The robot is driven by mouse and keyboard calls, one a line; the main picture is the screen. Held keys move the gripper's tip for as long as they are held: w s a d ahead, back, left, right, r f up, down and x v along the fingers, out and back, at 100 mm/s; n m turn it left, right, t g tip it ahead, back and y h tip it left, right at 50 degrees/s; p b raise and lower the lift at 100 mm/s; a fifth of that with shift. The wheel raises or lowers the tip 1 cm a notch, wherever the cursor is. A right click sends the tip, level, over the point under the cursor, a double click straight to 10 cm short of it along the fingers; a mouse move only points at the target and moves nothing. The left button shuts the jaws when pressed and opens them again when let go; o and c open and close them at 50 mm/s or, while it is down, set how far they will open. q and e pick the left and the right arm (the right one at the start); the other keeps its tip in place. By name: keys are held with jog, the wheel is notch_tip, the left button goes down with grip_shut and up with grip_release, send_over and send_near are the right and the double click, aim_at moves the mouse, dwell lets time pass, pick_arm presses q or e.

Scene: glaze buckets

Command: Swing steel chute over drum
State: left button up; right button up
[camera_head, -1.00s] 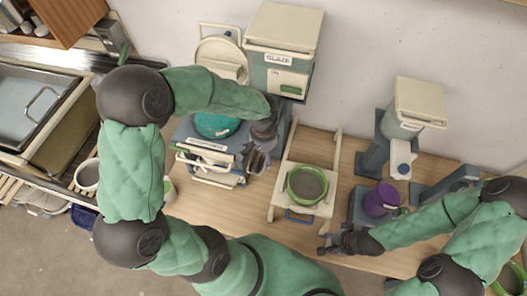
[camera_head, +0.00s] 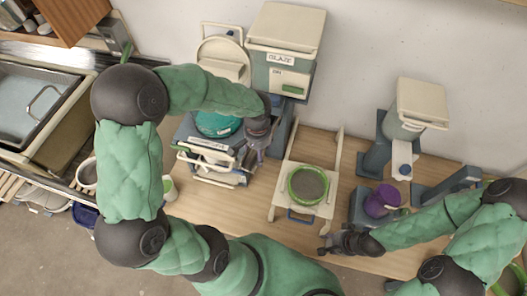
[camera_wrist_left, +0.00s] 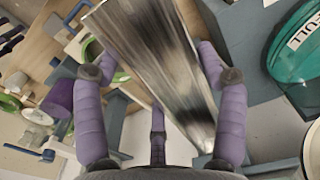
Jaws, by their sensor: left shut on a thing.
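In the left wrist view a long shiny steel chute (camera_wrist_left: 150,60) runs between the purple fingers of my left gripper (camera_wrist_left: 155,65), which is shut on it. In the head view my left gripper (camera_head: 256,154) is at the right side of the left stand, beside a teal round drum (camera_head: 212,125); the chute is hard to make out there. The teal drum also shows at the right of the wrist view (camera_wrist_left: 302,60), labelled FULL. A green-rimmed round vessel with grey contents (camera_head: 308,184) sits right of my left gripper. My right gripper (camera_head: 326,244) is open and empty at the table's front.
A cream GLAZE bucket (camera_head: 285,40) stands behind the left gripper. A cream bucket (camera_head: 422,103) stands on the right dispenser. A purple container (camera_head: 382,201) sits near my right arm. A sink (camera_head: 38,105) is at the left. Bare wooden table (camera_head: 235,212) shows in front.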

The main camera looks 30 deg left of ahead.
pick_arm(q)
jog(key=w+a+m, duration=0.2)
jog(key=a+m, duration=0.6)
jog(key=a, duration=0.4)
jog(key=w+a+m+p, duration=0.1)
jog(key=w+a+m, duration=0.6)
jog(key=w, duration=0.3)
jog(key=shift+a+m, duration=0.15)
jog(key=shift+m, duration=0.65)
jog(key=o, duration=1.6)
jog(key=shift+o, duration=0.5)
jog(key=shift+w, duration=0.15)
jog(key=shift+r, duration=0.1)
